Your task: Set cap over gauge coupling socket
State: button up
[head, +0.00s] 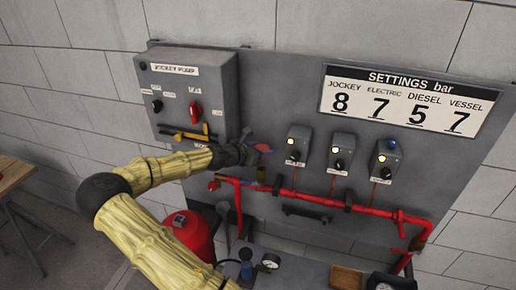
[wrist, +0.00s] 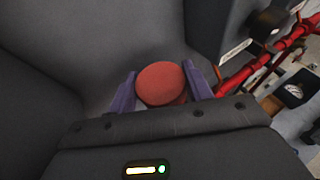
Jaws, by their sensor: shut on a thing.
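My gripper (head: 257,152) is in front of the grey panel, just right of the jockey pump box. In the wrist view my gripper (wrist: 161,80) has its two purple fingers shut on a round red cap (wrist: 162,84), flat face toward the camera. The cap (head: 263,147) shows small at the fingertips in the head view. A short brass fitting (head: 262,173), which looks like the gauge coupling socket, stands on the red pipe just below the cap. The cap appears above it, apart from it; I cannot tell the exact alignment. The socket is not discernible in the wrist view.
The jockey pump box (head: 190,95) is close left of my gripper, with a yellow-handled tool (head: 190,136) at its lower front. Red pipework (head: 330,203) runs right below several small grey switch boxes (head: 340,150). A red vessel (head: 190,235) stands below.

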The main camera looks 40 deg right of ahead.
aim_at(263, 168)
jog(key=shift+s+r, duration=0.1)
jog(key=shift+s, duration=0.05)
jog(key=shift+f+b, duration=1.3)
jog(key=shift+f, duration=1.25)
jog(key=shift+f+b, duration=0.95)
jog(key=shift+f, duration=1)
dwell(1.2)
jog(key=o, duration=1.1)
jog(key=shift+a, duration=0.1)
